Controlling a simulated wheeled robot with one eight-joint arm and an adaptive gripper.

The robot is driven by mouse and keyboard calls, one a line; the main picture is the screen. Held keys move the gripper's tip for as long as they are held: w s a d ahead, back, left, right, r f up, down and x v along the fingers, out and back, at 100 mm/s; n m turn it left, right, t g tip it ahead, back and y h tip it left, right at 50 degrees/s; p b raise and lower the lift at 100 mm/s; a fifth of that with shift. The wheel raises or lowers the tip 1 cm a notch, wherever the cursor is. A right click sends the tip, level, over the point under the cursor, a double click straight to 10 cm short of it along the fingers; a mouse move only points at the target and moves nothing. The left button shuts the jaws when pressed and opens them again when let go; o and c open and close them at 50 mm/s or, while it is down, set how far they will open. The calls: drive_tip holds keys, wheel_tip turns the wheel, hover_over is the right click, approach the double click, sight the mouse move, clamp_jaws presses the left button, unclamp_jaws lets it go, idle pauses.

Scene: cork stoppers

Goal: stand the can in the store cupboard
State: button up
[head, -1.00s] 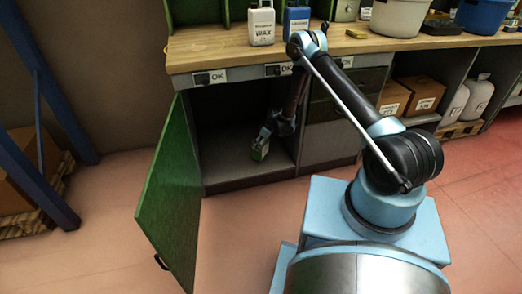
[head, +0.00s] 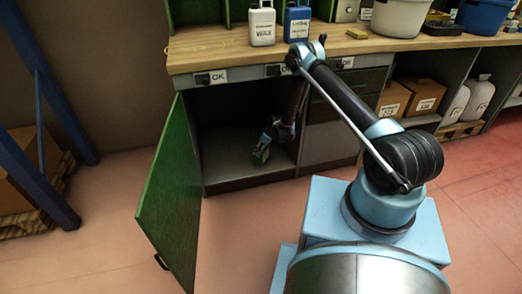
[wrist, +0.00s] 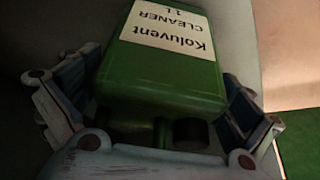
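The can is green with a white label reading "Koluvent CLEANER 1 L" and shows large in the wrist view (wrist: 165,80), its dark cap and handle towards my palm. In the head view the can (head: 261,156) is small and dim inside the store cupboard (head: 222,179). My gripper (head: 267,142) reaches in from above, its fingers on both sides of the can (wrist: 165,95) and seemingly closed on it. The can looks about upright, slightly tilted. I cannot tell whether its base touches the cupboard floor.
The green cupboard door (head: 172,195) stands wide open to the left. A drawer unit (head: 335,115) borders the opening on the right. The worktop (head: 220,52) above carries a white bottle (head: 262,27) and a blue bottle (head: 297,25). The cupboard floor left of the can is clear.

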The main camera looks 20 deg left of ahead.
drive_tip(key=v, duration=1.2)
idle(0.3)
idle(0.3)
